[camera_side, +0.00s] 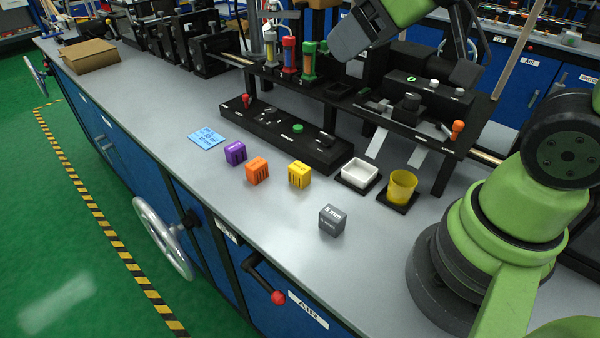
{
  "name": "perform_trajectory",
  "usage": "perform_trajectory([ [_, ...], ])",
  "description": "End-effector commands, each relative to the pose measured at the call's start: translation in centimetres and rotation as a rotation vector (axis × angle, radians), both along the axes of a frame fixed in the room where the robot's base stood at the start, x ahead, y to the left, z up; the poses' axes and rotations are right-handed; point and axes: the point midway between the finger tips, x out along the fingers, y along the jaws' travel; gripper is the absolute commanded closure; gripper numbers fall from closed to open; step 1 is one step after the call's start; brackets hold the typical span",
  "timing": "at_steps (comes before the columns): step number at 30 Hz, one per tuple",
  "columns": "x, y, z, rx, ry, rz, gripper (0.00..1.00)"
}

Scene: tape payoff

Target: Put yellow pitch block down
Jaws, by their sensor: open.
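The yellow block (299,174) rests on the grey bench top, with dark markings on its faces. It stands between the orange block (257,171) and the white square dish (360,172), apart from both. Part of my green and grey arm shows at the top of the view, above and behind the yellow block. I cannot make out my gripper's jaws there, and nothing is seen touching the yellow block.
A purple block (235,153) and a dark grey block (332,220) stand nearby. A blue note (207,139) lies to the left. A black control strip (284,135) runs behind the blocks. A yellow cup (402,186) stands at right. The front bench strip is clear.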

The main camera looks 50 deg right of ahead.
Motion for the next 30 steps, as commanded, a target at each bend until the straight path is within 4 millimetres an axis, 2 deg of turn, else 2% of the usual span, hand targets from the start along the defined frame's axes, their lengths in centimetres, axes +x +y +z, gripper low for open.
perform_trajectory([
  [1, 1.8, -0.5, -1.2, -0.093, -0.014, 0.054, 0.4],
  [3, 4.0, -1.2, -2.5, -0.239, -0.055, 0.131, 0.4],
  [6, 6.7, -2.4, -4.7, -0.466, -0.099, 0.241, 0.4],
  [9, 8.7, -3.5, -7.1, -0.713, -0.12, 0.357, 0.4],
  [14, 10.5, -5.0, -11.2, -1.14, -0.11, 0.574, 0.4],
  [20, 10.5, -5.3, -16.7, -1.695, -0.051, 0.937, 0.4],
  [24, 9.0, -4.2, -20.7, -2.069, -0.023, 1.256, 0.4],
  [27, 7.5, -3.0, -23.1, -2.286, -0.037, 1.469, 0.4],
  [30, 6.3, -2.0, -24.6, -2.428, -0.064, 1.615, 0.4],
])
